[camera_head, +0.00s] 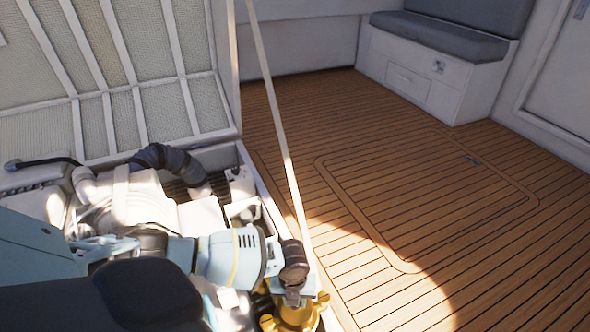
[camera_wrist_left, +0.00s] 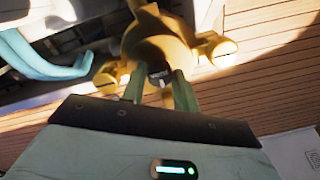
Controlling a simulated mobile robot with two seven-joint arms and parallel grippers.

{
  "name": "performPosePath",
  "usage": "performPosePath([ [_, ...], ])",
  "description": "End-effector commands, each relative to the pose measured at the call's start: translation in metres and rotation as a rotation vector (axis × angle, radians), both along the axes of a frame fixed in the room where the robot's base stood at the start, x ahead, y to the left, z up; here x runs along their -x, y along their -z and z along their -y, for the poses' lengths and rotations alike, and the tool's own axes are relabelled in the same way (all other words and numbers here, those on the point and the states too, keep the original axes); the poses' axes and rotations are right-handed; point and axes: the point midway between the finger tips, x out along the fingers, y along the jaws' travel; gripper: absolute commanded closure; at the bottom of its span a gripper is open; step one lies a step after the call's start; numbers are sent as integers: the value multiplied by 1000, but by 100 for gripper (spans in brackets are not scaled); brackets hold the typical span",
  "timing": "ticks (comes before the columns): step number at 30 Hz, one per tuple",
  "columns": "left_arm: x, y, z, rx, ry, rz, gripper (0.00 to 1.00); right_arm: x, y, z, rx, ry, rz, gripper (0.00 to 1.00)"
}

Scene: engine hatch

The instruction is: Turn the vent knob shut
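The vent knob (camera_wrist_left: 160,48) is a gold-yellow part with rounded lobes around a dark labelled centre. In the head view gold parts of it show at the bottom edge (camera_head: 296,318), partly hidden under my left wrist. My left gripper (camera_wrist_left: 160,77) has its two green fingers apart at the knob, one on each side of the dark centre, with gold showing between them. I cannot tell whether the fingers press on it. In the head view my left arm reaches from the left, and the fingers are hidden.
The engine bay holds white machinery (camera_head: 150,200) and a black ribbed hose (camera_head: 168,160). The raised hatch lid (camera_head: 120,75) stands behind, with a pale strut (camera_head: 273,110) running down beside the arm. Open plank floor (camera_head: 420,190) lies to the right, with a cushioned bench (camera_head: 440,60) behind.

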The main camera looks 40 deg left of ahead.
Motion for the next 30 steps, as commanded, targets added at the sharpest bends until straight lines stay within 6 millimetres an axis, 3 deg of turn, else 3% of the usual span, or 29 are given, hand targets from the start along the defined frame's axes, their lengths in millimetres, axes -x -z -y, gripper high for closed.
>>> performPosePath([
  [1, 0, 0, 1, 1, 1, -1, 63, -2, 0, 0, 0, 1, 4, 64],
  [4, 0, 0, 0, 1, 0, -1, 50, -4, -1, 0, 0, 0, 8, 64],
  [14, 0, -3, 0, -1, -1, 1, 50, -4, -2, 0, 1, 1, 9, 64],
  [30, 1, -74, -2, 0, -1, 1, 50, 1, -26, -4, -4, -4, 12, 64],
])
